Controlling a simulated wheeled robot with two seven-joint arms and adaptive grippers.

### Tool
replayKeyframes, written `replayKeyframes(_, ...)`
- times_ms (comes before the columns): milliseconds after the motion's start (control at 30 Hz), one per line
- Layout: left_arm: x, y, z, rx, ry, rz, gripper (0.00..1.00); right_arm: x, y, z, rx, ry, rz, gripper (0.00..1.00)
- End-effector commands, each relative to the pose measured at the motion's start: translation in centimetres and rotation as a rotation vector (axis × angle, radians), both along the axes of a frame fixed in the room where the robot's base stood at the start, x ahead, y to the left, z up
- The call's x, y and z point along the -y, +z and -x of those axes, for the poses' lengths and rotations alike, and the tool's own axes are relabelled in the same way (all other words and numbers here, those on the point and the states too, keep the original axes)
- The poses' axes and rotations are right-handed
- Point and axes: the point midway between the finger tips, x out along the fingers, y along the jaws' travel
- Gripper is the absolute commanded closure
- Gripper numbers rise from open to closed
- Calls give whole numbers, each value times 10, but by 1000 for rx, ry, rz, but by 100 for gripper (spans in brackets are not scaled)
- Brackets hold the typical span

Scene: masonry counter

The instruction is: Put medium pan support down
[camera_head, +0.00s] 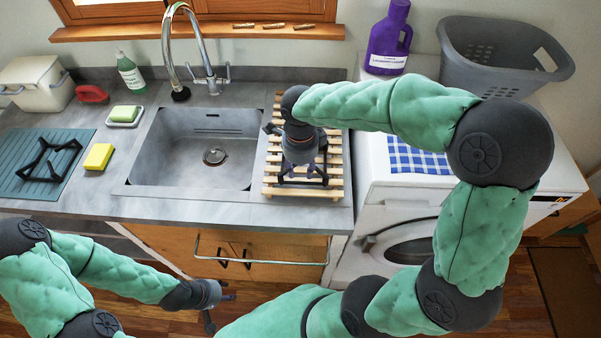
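A black pan support (288,181) is at the wooden slatted rack (274,150) right of the sink. My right gripper (303,168) points down directly over this support. The gripper hides much of it, and I cannot tell whether the fingers hold it or whether it rests fully on the slats. A second black pan support (50,158) lies on the teal ribbed mat (28,146) at the left of the counter. My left gripper (220,309) is low in front of the cabinets, open and empty.
The steel sink (170,178) with its tall tap (203,50) lies between mat and rack. The washing machine (384,211) is right of the rack.

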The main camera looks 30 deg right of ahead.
Motion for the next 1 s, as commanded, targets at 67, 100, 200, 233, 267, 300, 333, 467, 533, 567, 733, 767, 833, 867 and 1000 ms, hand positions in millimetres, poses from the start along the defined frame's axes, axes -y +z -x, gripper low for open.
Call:
replayKeyframes(67, 0, 6, 0, 0, 0, 0, 60, -1, 19, 0, 3, 1, -1, 61)
replayKeyframes(100, 0, 8, 0, 0, 0, 0, 60, -1, 26, 1, 2, 0, -1, 61)
replayKeyframes(200, 0, 11, 0, 0, 0, 0, 60, -1, 40, 2, 0, 1, -1, 61)
replayKeyframes(233, 0, 12, 0, 0, 0, 0, 60, -1, 43, 2, 0, 1, -1, 61)
replayKeyframes(267, 0, 13, 0, 0, 0, 0, 60, -2, 46, 2, 1, 1, 0, 61)
replayKeyframes(300, 0, 13, 0, 0, 0, 0, 60, -2, 50, 2, 0, 2, 0, 61)
replayKeyframes(333, 0, 14, 0, 0, 0, 0, 60, -2, 52, 2, 0, 1, 0, 61)
replayKeyframes(467, 0, 15, 0, 0, 0, 0, 60, -2, 57, 3, 0, 1, 0, 61)
replayKeyframes(533, 0, 15, 0, 0, 0, 0, 60, -2, 57, 3, -1, 1, 0, 61)
replayKeyframes(567, 0, 15, 0, 0, 0, 0, 60, -2, 57, 3, -1, 1, 0, 61)
replayKeyframes(733, 0, 14, 0, 0, 0, 0, 60, -2, 57, 3, -1, 1, 0, 61)
replayKeyframes(767, 0, 14, 0, 0, 0, 0, 60, -2, 57, 3, -1, 1, 0, 61)
replayKeyframes(833, 0, 14, 0, 0, 0, 0, 60, -2, 56, 3, -1, 1, 0, 61)
replayKeyframes(867, 0, 14, 0, 0, 0, 0, 60, -2, 56, 3, -1, 1, 0, 61)
replayKeyframes(1000, 0, 14, 0, 0, 0, 0, 60, -2, 56, 3, -2, 1, -1, 61)
